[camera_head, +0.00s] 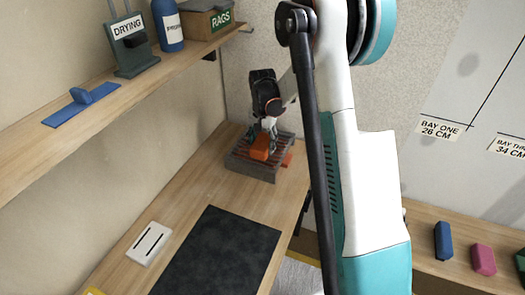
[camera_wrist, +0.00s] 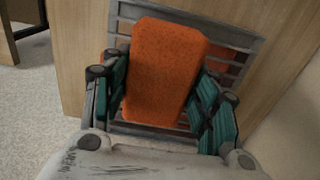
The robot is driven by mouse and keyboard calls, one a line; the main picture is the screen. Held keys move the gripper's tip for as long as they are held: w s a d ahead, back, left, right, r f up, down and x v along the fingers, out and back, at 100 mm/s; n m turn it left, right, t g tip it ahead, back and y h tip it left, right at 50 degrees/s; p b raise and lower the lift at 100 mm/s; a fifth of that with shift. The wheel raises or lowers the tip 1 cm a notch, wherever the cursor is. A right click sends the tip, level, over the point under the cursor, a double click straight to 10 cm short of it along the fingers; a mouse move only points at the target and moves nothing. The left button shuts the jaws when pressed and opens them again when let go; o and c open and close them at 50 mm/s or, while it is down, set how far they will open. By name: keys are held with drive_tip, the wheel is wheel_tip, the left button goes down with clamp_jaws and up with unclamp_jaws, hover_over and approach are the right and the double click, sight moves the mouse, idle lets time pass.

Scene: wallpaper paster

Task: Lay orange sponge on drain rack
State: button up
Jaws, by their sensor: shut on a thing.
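An orange sponge (camera_wrist: 160,75) is held between the two fingers of my gripper (camera_wrist: 165,105), which is shut on it. In the head view the sponge (camera_head: 261,146) shows below my gripper (camera_head: 266,128), over the drain rack (camera_head: 252,168). The rack is a grey slatted frame at the far end of the wooden counter. In the wrist view the rack (camera_wrist: 124,12) lies behind the sponge, which hides much of it. I cannot tell whether the sponge touches the slats. Another orange-red patch (camera_wrist: 222,58) shows beside the sponge, partly hidden.
A dark mat (camera_head: 222,252) and a white slotted plate (camera_head: 149,243) lie on the nearer counter. A shelf (camera_head: 110,98) above holds a blue float, a drying holder, a bottle and a rags box. Blue and pink blocks (camera_head: 483,259) stand on the right ledge.

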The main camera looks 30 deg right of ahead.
sight(262, 142)
drive_tip(key=shift+f+b, duration=0.35)
drive_tip(key=shift+f, duration=1.15)
drive_tip(key=shift+f, duration=0.2)
drive_tip(key=o, duration=1.1)
drive_tip(key=shift+r, duration=0.1)
drive_tip(key=shift+r, duration=0.1)
wheel_tip(262, 142, up, 12)
drive_tip(key=p, duration=0.3)
drive_tip(key=shift+p, duration=0.35)
